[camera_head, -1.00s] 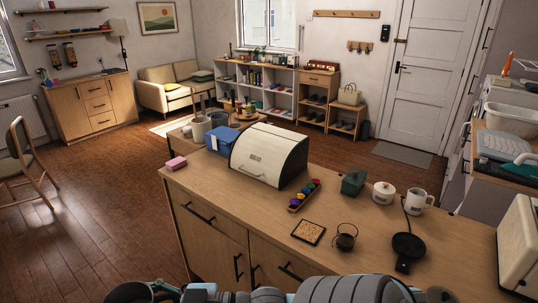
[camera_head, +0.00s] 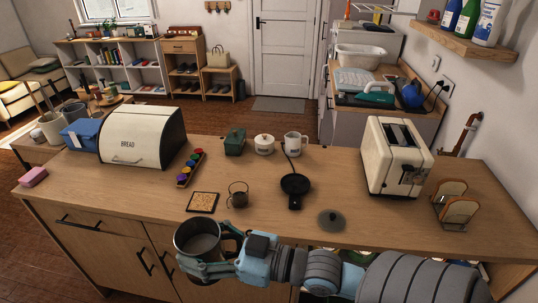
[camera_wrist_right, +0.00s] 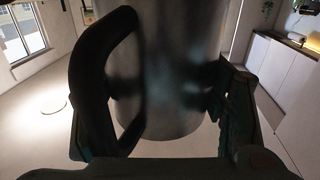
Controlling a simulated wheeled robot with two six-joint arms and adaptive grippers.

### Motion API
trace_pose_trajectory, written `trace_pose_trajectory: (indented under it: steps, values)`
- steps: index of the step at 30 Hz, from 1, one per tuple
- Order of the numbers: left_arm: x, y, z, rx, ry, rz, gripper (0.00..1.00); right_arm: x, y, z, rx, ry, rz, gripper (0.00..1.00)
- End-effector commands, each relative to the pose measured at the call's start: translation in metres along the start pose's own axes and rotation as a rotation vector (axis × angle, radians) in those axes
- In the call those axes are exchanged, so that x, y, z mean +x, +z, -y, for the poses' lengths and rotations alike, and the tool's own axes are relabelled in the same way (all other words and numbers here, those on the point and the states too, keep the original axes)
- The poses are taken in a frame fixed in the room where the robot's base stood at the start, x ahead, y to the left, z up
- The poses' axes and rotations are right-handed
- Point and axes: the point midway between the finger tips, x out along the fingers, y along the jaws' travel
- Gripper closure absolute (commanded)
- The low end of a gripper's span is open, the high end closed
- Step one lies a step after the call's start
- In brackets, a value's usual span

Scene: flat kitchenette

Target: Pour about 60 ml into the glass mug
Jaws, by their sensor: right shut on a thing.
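My right gripper (camera_head: 207,262) reaches in from the right at the bottom of the head view. It is shut on a metal jug (camera_head: 196,236) with a dark handle, held roughly upright in front of the counter's near edge. Its open top shows a grey inside; I cannot tell the liquid level. In the right wrist view the jug (camera_wrist_right: 178,75) fills the middle, between the fingers, with its black handle at left. A pale mug (camera_head: 295,144) stands at the counter's back; I cannot tell that it is glass. My left gripper is not in view.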

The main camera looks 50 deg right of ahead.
Motion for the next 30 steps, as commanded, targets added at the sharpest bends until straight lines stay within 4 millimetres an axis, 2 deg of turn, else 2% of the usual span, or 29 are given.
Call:
trace_pose_trajectory:
  steps: [1,5,9,15,18,21,25,30]
  values:
    - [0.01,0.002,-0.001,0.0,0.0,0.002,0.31,0.004,0.01,-0.004,-0.004,0.006,-0.002,0.81]
    - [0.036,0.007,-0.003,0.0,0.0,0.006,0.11,0.018,0.036,-0.025,-0.017,0.036,0.001,0.81]
    - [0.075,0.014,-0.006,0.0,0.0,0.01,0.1,0.04,0.073,-0.06,-0.03,0.09,0.006,0.81]
    - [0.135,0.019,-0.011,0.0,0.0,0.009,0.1,0.075,0.114,-0.122,-0.031,0.186,0.005,0.81]
    - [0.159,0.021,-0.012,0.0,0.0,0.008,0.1,0.089,0.125,-0.149,-0.022,0.226,0.001,0.81]
    - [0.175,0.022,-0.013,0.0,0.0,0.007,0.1,0.098,0.129,-0.168,-0.012,0.255,-0.002,0.81]
    - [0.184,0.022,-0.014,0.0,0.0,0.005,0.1,0.105,0.13,-0.182,-0.003,0.276,-0.005,0.81]
    - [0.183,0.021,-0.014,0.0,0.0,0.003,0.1,0.107,0.127,-0.186,0.0,0.283,-0.006,0.81]
